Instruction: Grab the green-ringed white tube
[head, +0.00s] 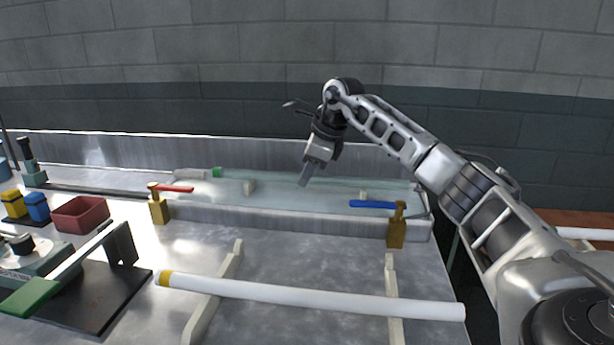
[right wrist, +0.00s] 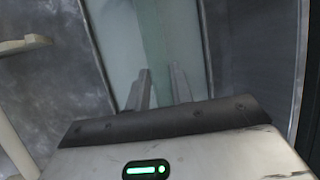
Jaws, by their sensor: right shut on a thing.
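The green-ringed white tube (head: 190,175) lies lengthwise in the long water trough (head: 300,218). Its left end and green ring (head: 216,172) show at the trough's far left; the rest is a faint greenish length under the water. My right gripper (head: 304,182) reaches down into the trough near the middle of the tube and is shut on it. In the right wrist view the two fingers (right wrist: 160,90) point down at a pale green strip in the water; the contact itself is hard to see. My left gripper is not in view.
A yellow-ringed white tube (head: 310,297) lies on two supports on the bench in front. The trough has a red-handled valve (head: 158,208) at left and a blue-handled one (head: 397,228) at right. A red bin (head: 80,218) and a green-handled device (head: 28,300) stand at left.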

